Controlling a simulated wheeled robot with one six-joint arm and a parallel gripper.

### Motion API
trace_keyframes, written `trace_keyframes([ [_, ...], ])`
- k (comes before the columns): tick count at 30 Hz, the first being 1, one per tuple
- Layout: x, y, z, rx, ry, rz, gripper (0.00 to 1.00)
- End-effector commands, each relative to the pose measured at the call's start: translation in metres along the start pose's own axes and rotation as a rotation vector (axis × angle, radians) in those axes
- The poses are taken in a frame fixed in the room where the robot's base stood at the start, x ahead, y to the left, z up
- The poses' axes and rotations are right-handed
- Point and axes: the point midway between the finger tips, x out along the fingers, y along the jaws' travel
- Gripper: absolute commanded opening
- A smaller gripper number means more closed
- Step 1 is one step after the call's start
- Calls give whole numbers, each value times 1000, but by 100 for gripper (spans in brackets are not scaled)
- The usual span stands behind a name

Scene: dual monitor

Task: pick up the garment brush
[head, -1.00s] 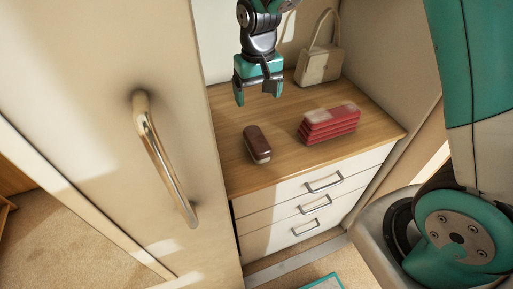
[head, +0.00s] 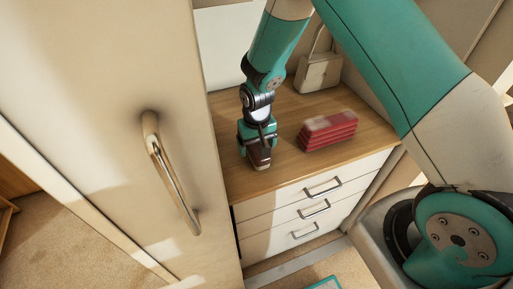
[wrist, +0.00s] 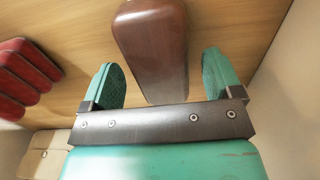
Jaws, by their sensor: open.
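The garment brush (head: 261,158) has a dark brown back and lies on the wooden dresser top near its front left. In the wrist view the brush (wrist: 154,45) lies lengthwise, with its near end between the two green fingers. My gripper (head: 256,147) is right over the brush and hides much of it in the head view. In the wrist view my gripper (wrist: 165,80) is open, with a gap between each finger and the brush's sides. I cannot tell how far the fingertips are above the wood.
A stack of folded red cloth (head: 328,131) lies to the right of the brush; it also shows in the wrist view (wrist: 25,75). A cream handbag (head: 318,73) stands at the back. A tall door with a handle (head: 170,170) is at left. White drawers (head: 315,190) are below.

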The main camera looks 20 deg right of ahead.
Motion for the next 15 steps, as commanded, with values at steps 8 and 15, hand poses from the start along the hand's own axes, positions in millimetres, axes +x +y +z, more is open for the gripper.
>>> trace_keyframes([
  [8,26,-1,0,0,0,0,85],
  [15,27,-1,0,0,1,0,74],
])
